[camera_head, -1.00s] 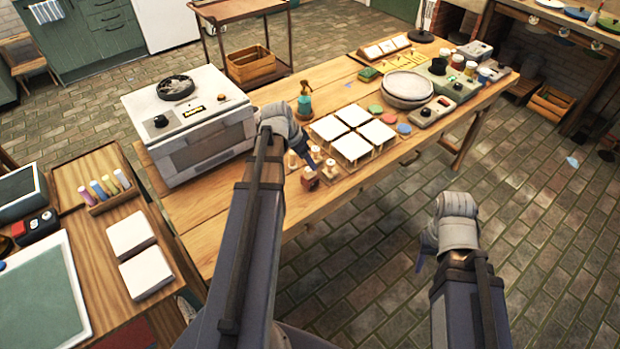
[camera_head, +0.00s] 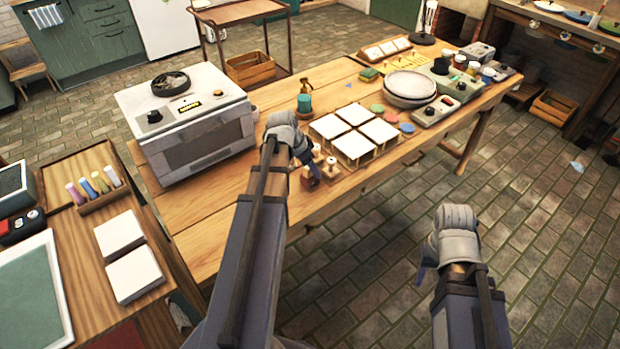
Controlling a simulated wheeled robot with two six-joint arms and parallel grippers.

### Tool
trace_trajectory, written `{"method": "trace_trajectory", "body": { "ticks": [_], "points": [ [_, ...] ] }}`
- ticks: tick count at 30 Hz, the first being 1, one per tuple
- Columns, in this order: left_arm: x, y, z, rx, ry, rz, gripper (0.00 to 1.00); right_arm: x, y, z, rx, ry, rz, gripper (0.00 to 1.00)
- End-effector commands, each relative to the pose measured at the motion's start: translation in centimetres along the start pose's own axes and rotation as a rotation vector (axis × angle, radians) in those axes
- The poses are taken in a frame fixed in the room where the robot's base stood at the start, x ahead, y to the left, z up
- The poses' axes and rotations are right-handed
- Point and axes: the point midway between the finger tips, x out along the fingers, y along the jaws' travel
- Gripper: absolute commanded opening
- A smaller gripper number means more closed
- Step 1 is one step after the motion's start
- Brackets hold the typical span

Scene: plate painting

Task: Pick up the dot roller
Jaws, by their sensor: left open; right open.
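Small rollers with wooden handles (camera_head: 331,164) stand in a group near the front edge of the wooden table. I cannot tell which of them is the dot roller; the patterns are too small to see. My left gripper (camera_head: 312,178) is open at the left side of this group, close to a dark reddish roller or block (camera_head: 310,181). The arm and wrist hide part of the group, and I cannot tell whether the fingers touch anything. My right gripper (camera_head: 421,277) is open and empty over the floor, in front of the table.
White square tiles (camera_head: 355,132) on a rack stand just right of the rollers. A large white oven (camera_head: 185,125) is to the left. Stacked plates (camera_head: 411,87) and colored discs (camera_head: 391,117) lie further right.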

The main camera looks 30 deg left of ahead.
Motion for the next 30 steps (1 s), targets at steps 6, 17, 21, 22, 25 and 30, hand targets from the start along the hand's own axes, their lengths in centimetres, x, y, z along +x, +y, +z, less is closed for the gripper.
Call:
{"method": "trace_trajectory", "body": {
  "ticks": [6, 17, 21, 22, 25, 30],
  "points": [
    [-0.1, 0.02, -0.02, 0.0, 0.0, 0.0, 0.49, -0.1, 0.01, 0.01, 0.0, 0.0, 0.0, 0.5],
    [-0.1, 0.02, -0.02, 0.0, 0.0, 0.0, 0.09, -0.1, 0.01, 0.01, 0.0, 0.0, 0.0, 0.5],
    [-0.09, 0.02, -0.02, 0.0, 0.0, 0.0, 0.0, -0.09, 0.01, 0.01, 0.0, 0.0, 0.0, 0.5],
    [-0.09, 0.02, -0.02, 0.0, 0.0, 0.0, 0.0, -0.09, 0.01, 0.01, 0.0, 0.0, 0.0, 0.5],
    [-0.09, 0.02, -0.02, 0.0, 0.0, 0.0, 0.0, -0.09, 0.01, 0.01, 0.0, 0.0, 0.0, 0.5],
    [-0.09, 0.02, -0.02, 0.0, 0.0, 0.0, 0.0, -0.1, 0.01, 0.01, 0.0, 0.0, 0.0, 0.5]
  ]
}}
